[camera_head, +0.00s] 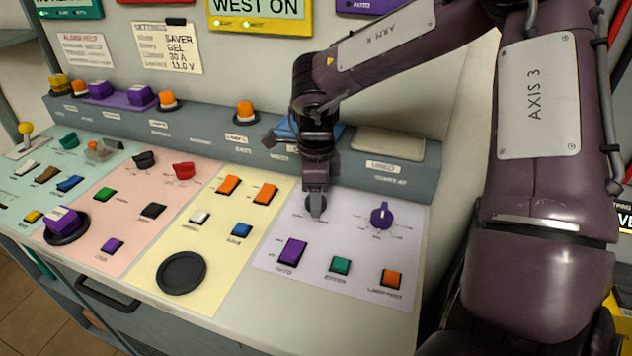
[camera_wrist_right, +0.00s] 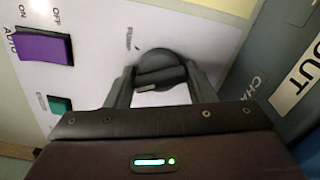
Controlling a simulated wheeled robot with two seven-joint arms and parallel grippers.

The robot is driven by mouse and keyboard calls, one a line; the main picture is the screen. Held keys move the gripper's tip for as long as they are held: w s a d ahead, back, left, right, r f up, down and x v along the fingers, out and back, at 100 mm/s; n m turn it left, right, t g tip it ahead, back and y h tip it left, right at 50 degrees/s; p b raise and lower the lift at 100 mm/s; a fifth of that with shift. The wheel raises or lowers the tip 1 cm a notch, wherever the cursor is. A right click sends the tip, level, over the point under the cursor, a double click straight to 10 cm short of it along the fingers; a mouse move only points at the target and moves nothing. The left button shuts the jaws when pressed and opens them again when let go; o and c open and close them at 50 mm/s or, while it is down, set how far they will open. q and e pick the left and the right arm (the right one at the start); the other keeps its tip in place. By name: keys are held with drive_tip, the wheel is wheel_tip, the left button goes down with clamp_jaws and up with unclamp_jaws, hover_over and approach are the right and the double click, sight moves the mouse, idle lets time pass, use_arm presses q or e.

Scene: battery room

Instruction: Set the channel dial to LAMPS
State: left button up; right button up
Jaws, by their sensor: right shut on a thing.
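A dark round dial (camera_head: 315,206) sits on the lilac panel (camera_head: 340,248) at the right of the console. My right gripper (camera_head: 316,190) reaches down onto it and is shut on it. In the right wrist view the dial (camera_wrist_right: 160,70) has a raised grip bar with a pale end mark, and the two fingers stand on either side of it. The lettering around it is too small or covered to read, so I cannot tell which position it points to. A purple dial (camera_head: 381,215) stands to its right on the same panel. My left gripper is not in view.
A purple rocker (camera_head: 292,251), a green button (camera_head: 340,265) and an orange button (camera_head: 392,278) lie nearer the front edge. Yellow, pink and mint panels with more buttons and a red knob (camera_head: 184,170) extend left. A raised ledge (camera_head: 205,133) runs behind.

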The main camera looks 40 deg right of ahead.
drive_tip(key=shift+n, duration=0.3)
drive_tip(key=o, duration=0.8)
wheel_tip(320, 180, up, 8)
drive_tip(key=shift+f, duration=0.1)
idle(0.3)
